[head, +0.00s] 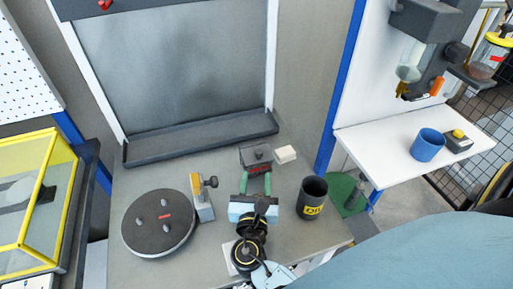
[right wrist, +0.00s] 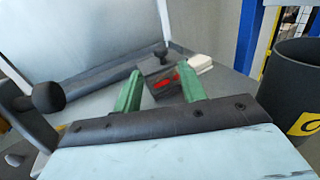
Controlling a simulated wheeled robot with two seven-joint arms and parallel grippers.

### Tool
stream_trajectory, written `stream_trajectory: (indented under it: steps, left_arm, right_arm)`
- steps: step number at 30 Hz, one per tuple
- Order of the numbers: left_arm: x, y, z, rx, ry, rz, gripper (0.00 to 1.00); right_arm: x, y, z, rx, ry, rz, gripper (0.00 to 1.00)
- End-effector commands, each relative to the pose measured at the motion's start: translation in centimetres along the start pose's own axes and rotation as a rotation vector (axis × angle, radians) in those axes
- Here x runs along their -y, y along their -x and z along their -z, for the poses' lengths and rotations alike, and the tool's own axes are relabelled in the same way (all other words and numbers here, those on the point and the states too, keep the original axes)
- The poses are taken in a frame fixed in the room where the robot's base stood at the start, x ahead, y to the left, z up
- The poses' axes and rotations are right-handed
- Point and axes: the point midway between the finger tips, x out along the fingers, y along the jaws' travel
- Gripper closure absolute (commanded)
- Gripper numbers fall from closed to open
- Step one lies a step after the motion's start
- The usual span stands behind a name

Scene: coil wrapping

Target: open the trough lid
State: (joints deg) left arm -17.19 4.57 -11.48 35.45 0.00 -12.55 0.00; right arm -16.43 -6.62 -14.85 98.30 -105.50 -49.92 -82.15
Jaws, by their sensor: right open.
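A small dark grey box (head: 251,157) with a knob on its top stands on the bench and looks like the lidded trough. Its top lies flat and appears closed. It has a red mark on the side facing me. My right gripper (head: 256,182), with two green fingers, is open just in front of the box. In the right wrist view the gripper (right wrist: 160,91) has its fingers spread, with the box (right wrist: 154,78) and its red mark showing beyond and between them. Nothing is held. I cannot tell if a fingertip touches the box. My left gripper is out of view.
A white block (head: 285,154) sits right of the box. A black cup (head: 313,197) with a yellow label stands right of the gripper. A yellow-and-grey clamp (head: 201,203) and a dark round disc (head: 145,238) stand left. A long dark ledge (head: 200,139) runs behind.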

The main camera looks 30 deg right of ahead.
Motion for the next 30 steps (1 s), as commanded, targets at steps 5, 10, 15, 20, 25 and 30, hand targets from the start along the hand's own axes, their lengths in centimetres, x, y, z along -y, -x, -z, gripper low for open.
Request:
stream_trajectory:
  steps: [5, 10, 15, 20, 25, 30]
  left_arm:
    - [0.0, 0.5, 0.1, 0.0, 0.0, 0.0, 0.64]
    - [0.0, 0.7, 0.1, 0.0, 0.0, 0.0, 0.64]
    - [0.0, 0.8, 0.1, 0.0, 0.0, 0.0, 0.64]
    - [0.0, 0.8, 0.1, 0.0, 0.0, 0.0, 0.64]
    - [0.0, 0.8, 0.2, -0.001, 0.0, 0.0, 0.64]
    - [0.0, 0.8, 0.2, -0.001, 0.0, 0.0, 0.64]
  right_arm:
    - [0.0, -4.1, -0.2, 0.004, 0.0, 0.001, 0.59]
    - [0.0, -7.4, -0.1, 0.002, 0.0, 0.002, 0.59]
    - [0.0, -9.4, 0.0, 0.001, 0.001, 0.001, 0.59]
    - [0.0, -10.2, 0.0, 0.0, -0.001, 0.0, 0.59]
    - [0.1, -10.3, 0.0, -0.001, -0.001, 0.0, 0.59]
    - [0.1, -10.3, 0.0, 0.0, -0.001, 0.001, 0.69]
